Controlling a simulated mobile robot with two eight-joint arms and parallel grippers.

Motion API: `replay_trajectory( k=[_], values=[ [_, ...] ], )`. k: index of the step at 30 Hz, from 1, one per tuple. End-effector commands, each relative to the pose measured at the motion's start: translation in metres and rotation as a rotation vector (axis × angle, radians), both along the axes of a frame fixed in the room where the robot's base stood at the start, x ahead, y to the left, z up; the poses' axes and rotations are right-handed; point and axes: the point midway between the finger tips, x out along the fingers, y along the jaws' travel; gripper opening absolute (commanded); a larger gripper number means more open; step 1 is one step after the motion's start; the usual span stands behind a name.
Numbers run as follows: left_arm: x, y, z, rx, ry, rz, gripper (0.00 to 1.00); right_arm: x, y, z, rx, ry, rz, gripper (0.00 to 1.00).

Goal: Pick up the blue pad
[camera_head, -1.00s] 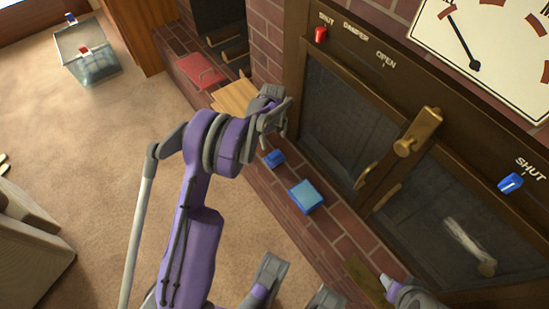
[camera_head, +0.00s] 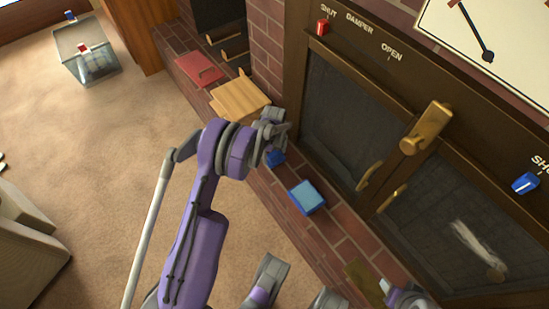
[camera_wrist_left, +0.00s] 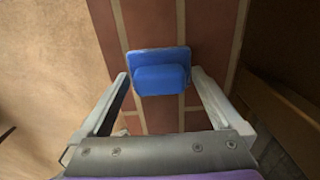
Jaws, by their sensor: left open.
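Two blue things lie on the brick hearth. One is a square blue pad (camera_head: 307,197) with a lighter top. The other is a smaller blue block (camera_head: 275,159), partly hidden behind my left gripper (camera_head: 279,134). In the left wrist view a blue block on a wider blue base (camera_wrist_left: 160,78) lies between my left gripper's spread fingers (camera_wrist_left: 160,88); it appears to be the smaller one. My left gripper is open and empty. Grey and purple parts of mine show at the bottom right of the head view; my right gripper's jaws (camera_head: 405,296) are not clear there.
A wooden board (camera_head: 240,98) and a red flat thing (camera_head: 199,69) lie farther along the hearth (camera_head: 340,247). The fireplace doors with a brass handle (camera_head: 427,128) stand close on the right. A clear bin (camera_head: 87,52) stands on open carpet at the upper left.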

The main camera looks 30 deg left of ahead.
Motion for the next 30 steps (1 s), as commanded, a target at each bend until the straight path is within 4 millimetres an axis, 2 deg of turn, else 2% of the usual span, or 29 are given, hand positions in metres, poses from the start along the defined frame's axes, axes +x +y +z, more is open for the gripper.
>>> replay_trajectory(
  k=[2, 16, 24, 26, 30],
  values=[
    [0.0, 0.0, 0.001, 0.0, 0.0, 0.0, 1.0, 0.0, 0.0, 0.001, 0.0, 0.0, 0.0, 0.5],
    [0.0, 0.0, 0.001, 0.0, 0.0, 0.0, 0.17, 0.0, 0.0, 0.001, 0.0, 0.0, 0.0, 0.5],
    [0.0, 0.0, 0.004, 0.0, 0.0, 0.0, 0.16, 0.0, 0.0, 0.002, 0.0, 0.0, 0.0, 0.5],
    [0.0, 0.0, 0.01, 0.0, 0.0, 0.0, 0.16, -0.001, 0.0, 0.003, 0.0, -0.001, 0.0, 0.5],
    [0.0, 0.0, 0.036, 0.0, 0.0, 0.0, 0.16, -0.002, 0.0, 0.011, 0.0, -0.002, 0.0, 0.5]
  ],
)
